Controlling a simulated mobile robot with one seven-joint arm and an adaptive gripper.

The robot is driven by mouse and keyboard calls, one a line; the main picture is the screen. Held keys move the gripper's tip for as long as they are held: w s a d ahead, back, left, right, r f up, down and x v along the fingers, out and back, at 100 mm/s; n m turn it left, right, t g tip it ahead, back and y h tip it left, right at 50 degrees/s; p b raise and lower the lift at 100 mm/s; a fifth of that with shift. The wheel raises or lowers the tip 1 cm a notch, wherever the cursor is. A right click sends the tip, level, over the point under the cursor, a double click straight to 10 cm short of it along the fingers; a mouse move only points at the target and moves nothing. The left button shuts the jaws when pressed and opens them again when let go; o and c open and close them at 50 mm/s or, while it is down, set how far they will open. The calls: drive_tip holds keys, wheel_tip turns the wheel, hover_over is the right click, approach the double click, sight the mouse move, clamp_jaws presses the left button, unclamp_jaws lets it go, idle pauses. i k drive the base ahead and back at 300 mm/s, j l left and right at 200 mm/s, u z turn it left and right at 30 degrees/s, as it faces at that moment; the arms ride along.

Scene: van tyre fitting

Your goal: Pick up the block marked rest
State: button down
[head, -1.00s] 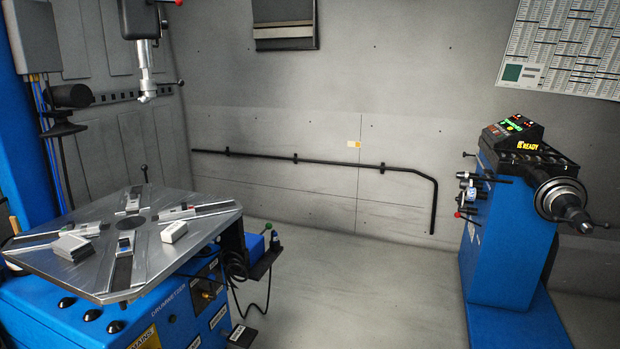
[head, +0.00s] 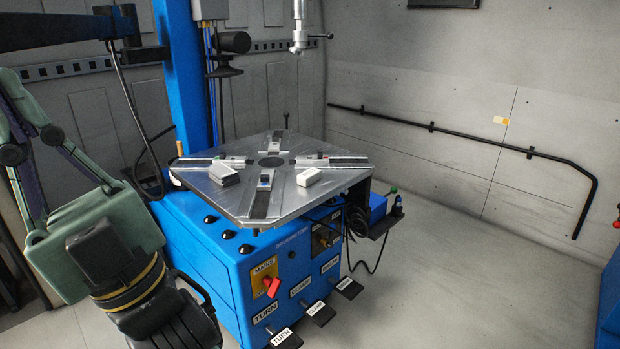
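I cannot read a marking on either, so I cannot tell which one is marked rest. My gripper (head: 18,105) is at the far left, greenish with dark joints, well apart from both blocks. Its fingers point up and left, partly cut off by the picture's edge, and their gap is not clear.
Raised clamp jaws (head: 265,180) on slotted rails cross the turntable. A blue column (head: 185,75) stands behind it, with a mounting head (head: 299,35) hanging above. Pedals (head: 318,312) stick out at the machine's foot. The floor (head: 440,280) to the right is clear.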

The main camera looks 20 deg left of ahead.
sight(311, 176)
drive_tip(key=i+l, duration=0.15)
drive_tip(key=i, duration=0.45)
drive_tip(key=i+l+u, duration=0.1)
drive_tip(key=i, duration=0.5)
